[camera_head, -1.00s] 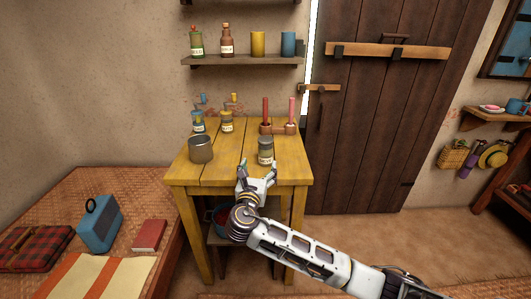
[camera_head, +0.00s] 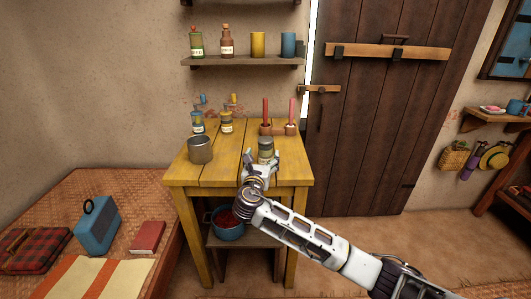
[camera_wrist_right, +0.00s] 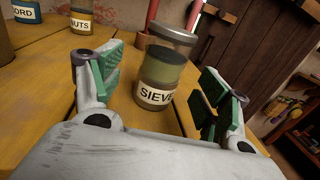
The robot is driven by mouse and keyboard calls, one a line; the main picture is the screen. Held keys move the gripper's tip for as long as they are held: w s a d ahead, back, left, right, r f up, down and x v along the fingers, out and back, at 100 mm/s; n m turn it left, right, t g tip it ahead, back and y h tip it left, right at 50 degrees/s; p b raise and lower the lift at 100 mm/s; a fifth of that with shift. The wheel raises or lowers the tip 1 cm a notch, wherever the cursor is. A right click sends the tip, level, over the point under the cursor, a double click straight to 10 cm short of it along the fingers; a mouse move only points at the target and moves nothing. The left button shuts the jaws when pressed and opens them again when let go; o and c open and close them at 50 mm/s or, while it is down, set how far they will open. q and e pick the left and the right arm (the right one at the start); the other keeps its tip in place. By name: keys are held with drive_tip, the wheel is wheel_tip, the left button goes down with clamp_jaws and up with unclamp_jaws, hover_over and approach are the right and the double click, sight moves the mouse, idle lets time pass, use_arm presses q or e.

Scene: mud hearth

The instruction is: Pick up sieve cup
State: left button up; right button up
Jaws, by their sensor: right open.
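The sieve cup (camera_head: 265,146) stands upright on the yellow wooden table near its front right. In the right wrist view the cup (camera_wrist_right: 161,80) shows a greenish upper band, a brown lower part and a label reading "SIEVE". My right gripper (camera_head: 262,162) is just in front of the cup, and its palm hides the cup's lower part in the head view. In the wrist view the right gripper (camera_wrist_right: 165,95) is open, with its green finger pads spread to either side of the cup. I cannot see contact. My left gripper is not in view.
A grey metal pot (camera_head: 200,150) stands at the table's left. The yellow table (camera_head: 185,172) has bare planks between. A blue pot (camera_head: 228,226) sits on the lower shelf.

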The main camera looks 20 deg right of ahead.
sight(264, 156)
drive_tip(key=shift+w+d+f, duration=0.1)
drive_tip(key=shift+w+d, duration=0.1)
drive_tip(key=shift+w, duration=0.15)
drive_tip(key=x, duration=0.1)
drive_tip(key=b+x, duration=0.1)
drive_tip(key=x, duration=0.1)
drive_tip(key=shift+w+d+f+b, duration=0.1)
drive_tip(key=shift+d+f+b, duration=0.1)
drive_tip(key=shift+f+b, duration=0.15)
drive_tip(key=shift+w+d+r, duration=0.1)
drive_tip(key=shift+w+d, duration=0.1)
drive_tip(key=shift+w, duration=0.25)
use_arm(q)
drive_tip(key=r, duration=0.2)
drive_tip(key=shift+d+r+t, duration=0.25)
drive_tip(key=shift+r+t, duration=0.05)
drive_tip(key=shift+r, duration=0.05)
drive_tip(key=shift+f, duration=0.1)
use_arm(e)
drive_tip(key=shift+c, duration=0.3)
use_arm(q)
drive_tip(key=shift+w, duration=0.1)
use_arm(e)
drive_tip(key=c, duration=1.1)
drive_tip(key=shift+r, duration=0.2)
